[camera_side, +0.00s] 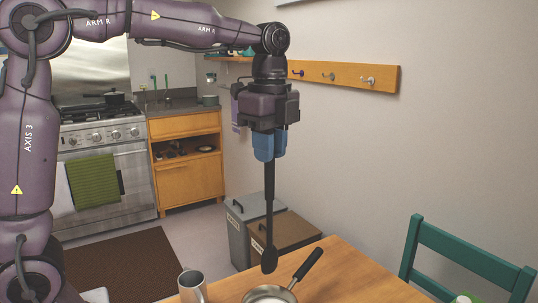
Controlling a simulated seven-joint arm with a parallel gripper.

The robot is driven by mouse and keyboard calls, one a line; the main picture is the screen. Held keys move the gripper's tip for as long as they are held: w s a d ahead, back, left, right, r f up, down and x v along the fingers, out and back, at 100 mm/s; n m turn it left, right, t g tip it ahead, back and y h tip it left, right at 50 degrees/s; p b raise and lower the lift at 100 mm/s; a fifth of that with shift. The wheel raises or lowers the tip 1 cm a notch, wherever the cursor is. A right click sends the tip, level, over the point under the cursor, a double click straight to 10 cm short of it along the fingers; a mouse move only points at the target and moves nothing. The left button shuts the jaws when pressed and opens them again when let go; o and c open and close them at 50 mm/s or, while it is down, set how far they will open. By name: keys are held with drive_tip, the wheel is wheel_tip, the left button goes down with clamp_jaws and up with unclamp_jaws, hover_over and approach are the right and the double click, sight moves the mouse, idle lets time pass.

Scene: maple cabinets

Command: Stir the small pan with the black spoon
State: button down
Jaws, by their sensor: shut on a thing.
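My gripper (269,158) points straight down and is shut on the handle of the black spoon (269,220). The spoon hangs upright, with its bowl at the bottom. In the picture the spoon's bowl is just above the small pan (271,294), apart from the pale contents. The small pan stands on the wooden table (350,280) at the bottom edge of the view, so its near part is cut off. Its black handle points up and to the right.
A metal mug (192,287) stands left of the small pan. A green chair (462,262) is at the right. Two bins (262,232) stand behind the table. A stove (105,150) and a maple cabinet (187,165) are at the back left. The table right of the pan is clear.

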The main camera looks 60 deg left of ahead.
sight(270, 204)
drive_tip(key=shift+m, duration=0.3)
drive_tip(key=shift+f, duration=6.5)
drive_tip(key=shift+w, duration=0.1)
